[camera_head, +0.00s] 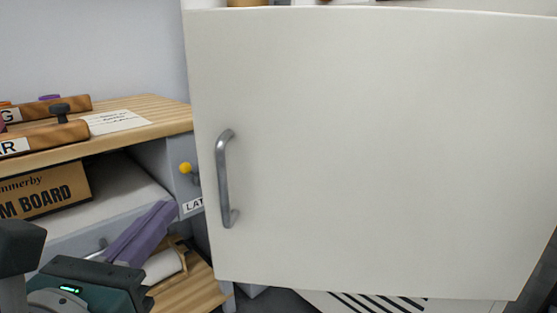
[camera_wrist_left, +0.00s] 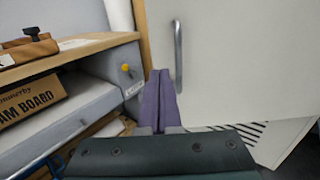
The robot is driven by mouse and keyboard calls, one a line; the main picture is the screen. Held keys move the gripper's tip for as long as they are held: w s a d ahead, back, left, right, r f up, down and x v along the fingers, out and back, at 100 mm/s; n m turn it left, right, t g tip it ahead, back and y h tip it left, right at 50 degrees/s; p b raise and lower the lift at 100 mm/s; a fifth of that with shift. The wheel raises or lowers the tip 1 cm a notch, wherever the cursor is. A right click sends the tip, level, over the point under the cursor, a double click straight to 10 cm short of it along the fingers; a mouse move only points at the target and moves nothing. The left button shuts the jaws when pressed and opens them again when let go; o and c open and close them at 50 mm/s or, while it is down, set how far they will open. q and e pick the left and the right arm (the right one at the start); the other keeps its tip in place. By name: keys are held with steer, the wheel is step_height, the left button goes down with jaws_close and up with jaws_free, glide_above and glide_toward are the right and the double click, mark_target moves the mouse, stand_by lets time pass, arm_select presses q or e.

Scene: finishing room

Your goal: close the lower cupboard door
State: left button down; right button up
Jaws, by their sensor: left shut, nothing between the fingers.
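The white cupboard door (camera_head: 380,150) fills the middle and right of the head view, standing out in front of the cupboard. Its grey bar handle (camera_head: 222,180) is upright near the door's left edge. The door (camera_wrist_left: 230,70) and handle (camera_wrist_left: 178,45) also show in the wrist view. My left gripper (camera_head: 168,207), with purple fingers, is shut and empty. It is to the left of the door and lower than most of the handle, apart from it in the head view. In the wrist view the fingertips (camera_wrist_left: 160,75) point toward the door's handle side. My right gripper is not in view.
A wooden-topped shelf unit (camera_head: 160,110) stands left of the door, with wooden-handled tools, a paper note (camera_head: 118,121) and a cardboard box (camera_head: 45,190). A yellow knob (camera_head: 185,168) sticks out on its side panel. Black-and-white stripes (camera_head: 370,303) show below the door.

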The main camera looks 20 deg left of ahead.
mark_target(210, 162)
arm_select(q)
steer(key=b+x, duration=0.1)
steer(key=x, duration=1.1)
steer(key=shift+w, duration=0.25)
steer(key=shift+w, duration=0.1)
